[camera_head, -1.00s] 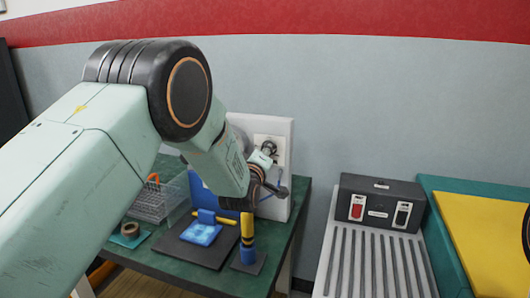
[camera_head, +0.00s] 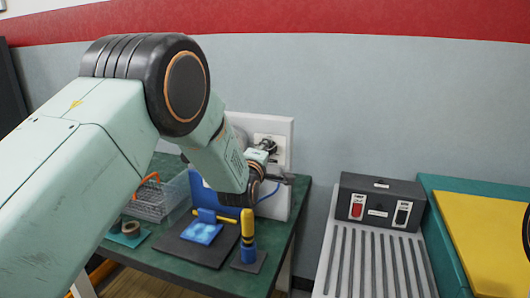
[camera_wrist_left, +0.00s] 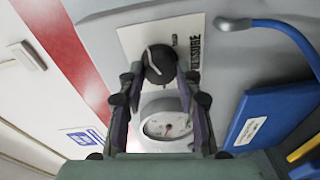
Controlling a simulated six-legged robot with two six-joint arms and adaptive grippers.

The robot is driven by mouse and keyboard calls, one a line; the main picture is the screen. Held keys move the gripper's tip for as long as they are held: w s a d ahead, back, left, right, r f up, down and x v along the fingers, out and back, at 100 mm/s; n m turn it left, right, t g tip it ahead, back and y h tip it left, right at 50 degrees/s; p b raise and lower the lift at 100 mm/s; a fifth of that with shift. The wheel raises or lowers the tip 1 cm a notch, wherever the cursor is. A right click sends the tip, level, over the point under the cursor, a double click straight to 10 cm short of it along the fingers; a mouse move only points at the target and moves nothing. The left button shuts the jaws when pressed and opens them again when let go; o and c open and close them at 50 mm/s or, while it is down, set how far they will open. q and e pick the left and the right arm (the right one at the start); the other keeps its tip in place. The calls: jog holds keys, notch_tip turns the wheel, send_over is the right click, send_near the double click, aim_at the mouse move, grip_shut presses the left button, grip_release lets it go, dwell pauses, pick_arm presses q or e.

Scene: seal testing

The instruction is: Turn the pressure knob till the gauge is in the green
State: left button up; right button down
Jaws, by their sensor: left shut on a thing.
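The black round pressure knob (camera_wrist_left: 159,63) with a white pointer line sits on a pale plate lettered "PRESSURE" in the left wrist view. My left gripper (camera_wrist_left: 160,74) has its fingers on either side of the knob and is shut on it. The round gauge (camera_wrist_left: 167,127) shows between the fingers; its needle and coloured zones are too small to read surely. In the head view, my left gripper (camera_head: 277,163) is at the front of the white panel (camera_head: 285,133), and my arm hides the gauge. My right gripper is not in view.
A green table (camera_head: 167,270) holds a wire basket (camera_head: 150,200), a dark mat with a blue item (camera_head: 202,233), and a blue-and-yellow upright tool (camera_head: 248,235). A blue hose (camera_wrist_left: 285,32) runs near my left gripper. A grooved bench with a switch box (camera_head: 381,205) stands right.

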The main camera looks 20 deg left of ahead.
pick_arm(q)
jog(key=shift+w+r, duration=0.1)
jog(key=shift+r, duration=0.25)
jog(key=o, duration=1.1)
jog(key=shift+f, duration=0.2)
jog(key=shift+o, duration=0.2)
jog(key=s, duration=1.2)
jog(key=shift+d+r, duration=0.2)
jog(key=shift+d, duration=0.1)
jog(key=shift+s+f, duration=0.1)
jog(key=shift+s, duration=0.05)
